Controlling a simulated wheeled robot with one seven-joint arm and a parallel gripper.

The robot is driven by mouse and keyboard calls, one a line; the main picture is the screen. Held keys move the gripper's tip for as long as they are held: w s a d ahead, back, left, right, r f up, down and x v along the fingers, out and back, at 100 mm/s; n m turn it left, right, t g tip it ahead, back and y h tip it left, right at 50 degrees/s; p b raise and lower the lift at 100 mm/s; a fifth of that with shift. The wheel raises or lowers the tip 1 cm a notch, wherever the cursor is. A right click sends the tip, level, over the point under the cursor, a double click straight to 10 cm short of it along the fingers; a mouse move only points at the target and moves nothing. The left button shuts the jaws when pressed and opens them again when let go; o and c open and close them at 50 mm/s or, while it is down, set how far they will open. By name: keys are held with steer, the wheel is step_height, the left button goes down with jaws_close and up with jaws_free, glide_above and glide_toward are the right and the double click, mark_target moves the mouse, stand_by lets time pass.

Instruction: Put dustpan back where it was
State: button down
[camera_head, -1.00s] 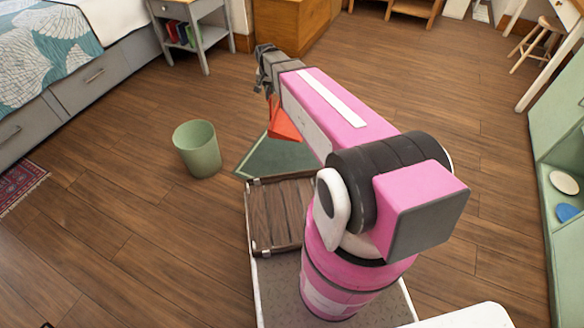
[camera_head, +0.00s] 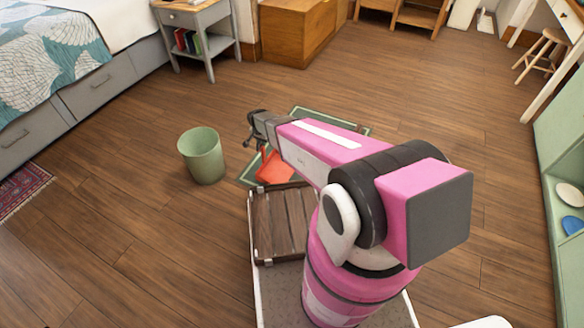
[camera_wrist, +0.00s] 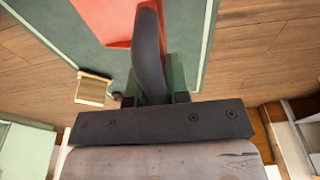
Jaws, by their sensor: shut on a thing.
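The red dustpan (camera_head: 274,168) hangs below my gripper (camera_head: 255,140) in the head view, partly hidden by my arm. It is low over, or on, a green mat (camera_head: 362,131); I cannot tell whether it touches. In the wrist view my gripper (camera_wrist: 154,98) is shut on the dustpan's dark handle, and the red pan (camera_wrist: 104,20) extends toward the top. The mat (camera_wrist: 203,45) shows behind it with a pale green border.
A green bin (camera_head: 202,157) stands on the floor left of the mat. A grey nightstand (camera_head: 197,35), a wooden chest (camera_head: 297,30) and a bed (camera_head: 60,70) stand farther back. A green shelf (camera_head: 560,160) is at the right. Wooden floor is clear beyond the mat.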

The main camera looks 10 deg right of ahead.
steer(key=shift+w+d+f, duration=0.65)
steer(key=shift+d+f, duration=1.1)
steer(key=shift+f, duration=0.05)
steer(key=shift+w+d+f, duration=0.7)
steer(key=shift+d+f, duration=1.05)
steer(key=shift+f, duration=0.05)
steer(key=shift+w+d+f, duration=0.65)
steer(key=shift+d+f, duration=1.1)
steer(key=shift+f, duration=0.05)
steer(key=c, duration=1.1)
jaws_free()
step_height(320, 180, up, 12)
steer(key=s, duration=0.2)
steer(key=s+d+r+n, duration=0.3)
steer(key=s+r, duration=0.9)
steer(key=s+d+r+n+g+y, duration=0.1)
steer(key=s+d+r+n, duration=0.2)
steer(key=s+r, duration=0.9)
steer(key=shift+d+r+n+g, duration=0.15)
steer(key=shift+r+n+g, duration=0.15)
steer(key=shift+r+n, duration=0.4)
